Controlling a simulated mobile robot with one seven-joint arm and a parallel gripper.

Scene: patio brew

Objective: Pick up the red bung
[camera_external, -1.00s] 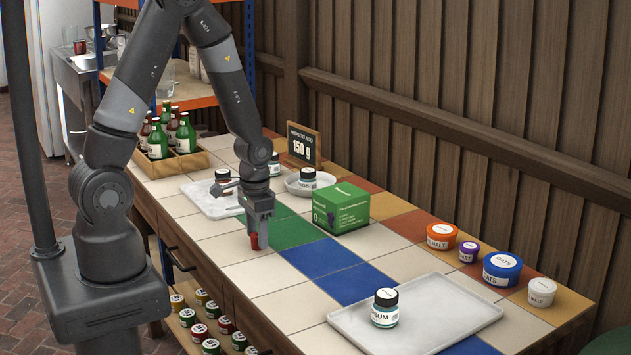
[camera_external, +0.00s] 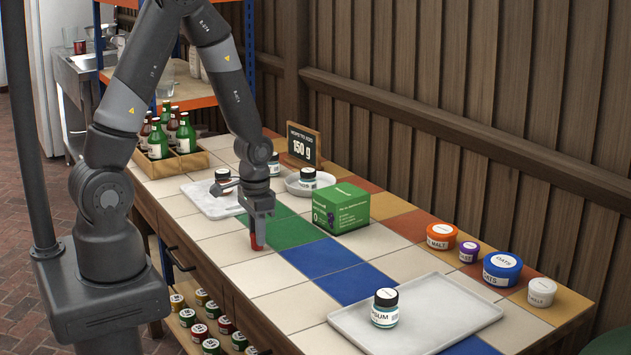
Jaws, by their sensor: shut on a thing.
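The red bung (camera_external: 257,242) is small and dark red. It is between the fingertips of my gripper (camera_external: 257,234), over the white tiles at the left part of the tiled table (camera_external: 285,285). My gripper points down and is shut on the bung. The fingers cover part of the bung. Whether its lower end touches the tile or is just clear of it, I cannot tell.
A green box (camera_external: 341,208) stands right of my gripper. A white tray (camera_external: 215,200) with a jar is behind it, and a plate (camera_external: 305,188) with a jar lies farther back. Another tray (camera_external: 450,318) with a jar is at the front right. Several lidded tubs line the right edge.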

